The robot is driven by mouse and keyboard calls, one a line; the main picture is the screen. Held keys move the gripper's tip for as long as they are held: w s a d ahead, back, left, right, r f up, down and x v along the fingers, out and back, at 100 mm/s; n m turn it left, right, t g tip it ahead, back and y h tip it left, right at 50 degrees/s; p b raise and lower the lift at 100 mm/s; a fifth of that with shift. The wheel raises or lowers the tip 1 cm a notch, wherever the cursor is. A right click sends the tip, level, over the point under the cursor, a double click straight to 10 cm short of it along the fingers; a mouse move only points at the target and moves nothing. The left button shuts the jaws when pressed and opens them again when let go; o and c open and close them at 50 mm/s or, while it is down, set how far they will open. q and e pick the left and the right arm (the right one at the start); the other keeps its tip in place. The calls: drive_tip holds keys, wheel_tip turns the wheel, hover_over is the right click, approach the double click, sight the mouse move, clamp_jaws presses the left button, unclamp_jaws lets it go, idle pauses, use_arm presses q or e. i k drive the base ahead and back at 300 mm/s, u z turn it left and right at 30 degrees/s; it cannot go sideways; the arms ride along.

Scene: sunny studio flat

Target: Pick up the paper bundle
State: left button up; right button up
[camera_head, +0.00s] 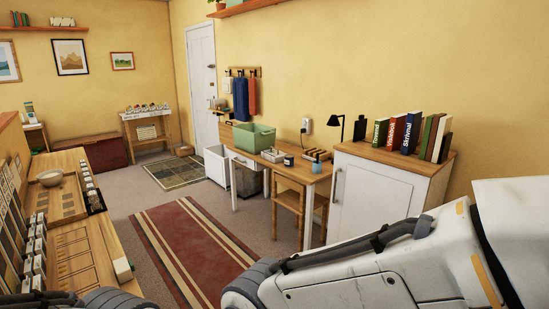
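I cannot make out a paper bundle anywhere in the head view. Part of my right arm fills the lower right, and a small part of my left arm shows at the bottom left. Neither gripper shows, so I cannot tell what they hold. A wooden desk (290,171) against the right wall bears a green bin (254,138) and several small items.
A white cabinet (370,200) with upright books (397,131) stands right of the desk. A wooden counter with a bowl (50,178) runs along the left. A red striped rug (190,250) covers clear floor between them. A white door (202,85) is at the back.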

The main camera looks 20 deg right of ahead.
sight(274, 156)
drive_tip(key=z, duration=1)
drive_tip(key=i, duration=3.05)
drive_tip(key=u, duration=1.75)
drive_tip(key=i, duration=3.15)
drive_tip(key=z, duration=0.85)
